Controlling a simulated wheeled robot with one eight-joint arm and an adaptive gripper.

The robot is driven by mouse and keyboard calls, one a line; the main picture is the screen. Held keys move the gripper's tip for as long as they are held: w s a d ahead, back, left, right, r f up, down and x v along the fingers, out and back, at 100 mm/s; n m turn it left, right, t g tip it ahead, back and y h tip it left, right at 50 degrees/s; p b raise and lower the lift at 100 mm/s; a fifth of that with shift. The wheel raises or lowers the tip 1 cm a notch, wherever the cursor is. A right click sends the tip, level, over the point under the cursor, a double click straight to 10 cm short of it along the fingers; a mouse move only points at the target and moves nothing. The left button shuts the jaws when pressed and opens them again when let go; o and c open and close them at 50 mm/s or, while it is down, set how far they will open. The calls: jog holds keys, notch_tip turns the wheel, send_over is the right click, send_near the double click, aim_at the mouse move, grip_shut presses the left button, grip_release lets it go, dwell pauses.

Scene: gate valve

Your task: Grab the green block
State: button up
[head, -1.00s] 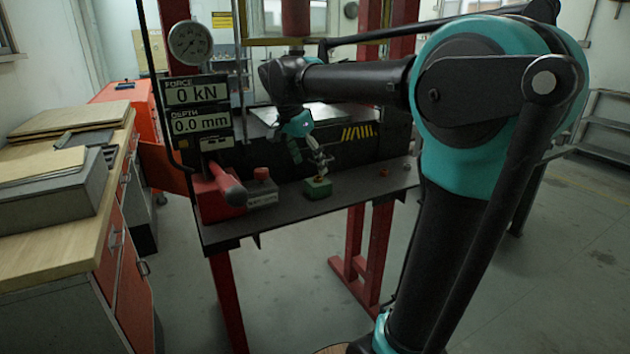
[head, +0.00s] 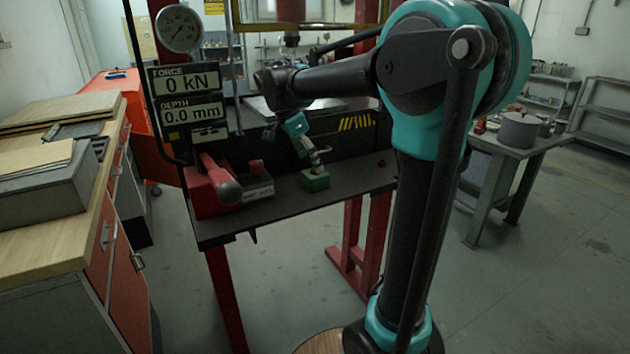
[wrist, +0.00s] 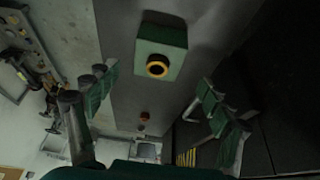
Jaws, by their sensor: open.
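The green block (head: 315,180) sits on the dark shelf of the press, near its front edge. In the wrist view the green block (wrist: 163,43) shows at top centre, with a yellow-orange ring around a dark hole on the face toward me. My gripper (head: 318,160) is just above the block in the head view, tilted. In the wrist view my gripper (wrist: 158,82) has its fingers spread wide, with nothing between them. The block lies beyond the fingertips, between their two sides in the picture. I cannot tell whether a finger touches it.
A grey box with a red knob (head: 257,187) and a red lever base (head: 212,190) stand left of the block on the shelf (head: 285,206). A small red knob (head: 382,163) is to its right. The press's dark beam (head: 340,143) is close behind.

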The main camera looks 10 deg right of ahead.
aim_at(313, 170)
jog(key=shift+s+x, duration=0.1)
jog(key=shift+x, duration=1.35)
jog(key=shift+s+x, duration=0.15)
jog(key=shift+x, duration=1.3)
jog(key=shift+a+f, duration=0.1)
jog(key=shift+a, duration=0.1)
jog(key=shift+c, duration=0.2)
grip_shut()
